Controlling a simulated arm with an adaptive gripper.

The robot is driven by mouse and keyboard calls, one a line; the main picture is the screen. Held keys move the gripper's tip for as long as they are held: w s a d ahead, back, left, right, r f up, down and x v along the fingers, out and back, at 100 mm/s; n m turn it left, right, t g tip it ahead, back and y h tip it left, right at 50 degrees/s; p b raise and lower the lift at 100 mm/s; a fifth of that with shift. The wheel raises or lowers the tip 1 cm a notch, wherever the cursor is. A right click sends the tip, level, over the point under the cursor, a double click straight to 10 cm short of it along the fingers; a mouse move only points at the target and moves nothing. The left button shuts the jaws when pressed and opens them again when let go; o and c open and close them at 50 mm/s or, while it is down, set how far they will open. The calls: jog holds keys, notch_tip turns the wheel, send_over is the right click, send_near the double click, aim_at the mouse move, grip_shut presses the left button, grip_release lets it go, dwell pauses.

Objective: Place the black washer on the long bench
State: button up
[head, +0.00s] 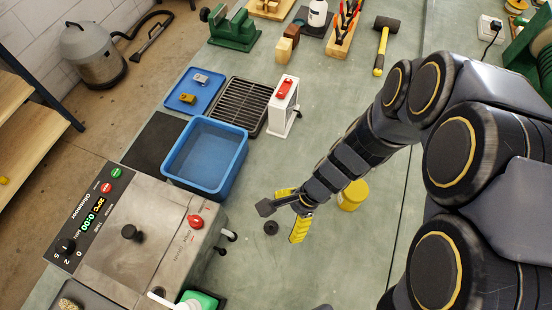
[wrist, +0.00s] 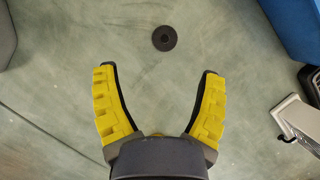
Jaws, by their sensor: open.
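The black washer (head: 271,228) lies flat on the green-grey bench top (head: 330,110), to the right of the steel machine. In the wrist view the washer (wrist: 164,38) shows as a dark ring with a small centre hole, beyond my fingertips and roughly centred between them. My gripper (head: 281,213) has yellow-padded fingers. It is open and empty, with its fingers spread in the wrist view (wrist: 160,78). It is close to the washer in the head view. I cannot tell its exact height above the bench.
A blue tub (head: 206,155) and the steel machine (head: 150,225) with a red knob stand left of the washer. A white device with a red handle (head: 284,105) stands behind. A yellow tub (head: 353,195) is right of my gripper. Bare bench surrounds the washer.

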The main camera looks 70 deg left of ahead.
aim_at(273, 227)
jog(key=shift+a+x, duration=0.15)
jog(key=shift+x, duration=1.8)
jog(key=shift+a+x, duration=0.15)
jog(key=shift+x, duration=1.8)
jog(key=c, duration=0.8)
notch_tip(273, 227, up, 10)
jog(key=shift+w+r, duration=0.1)
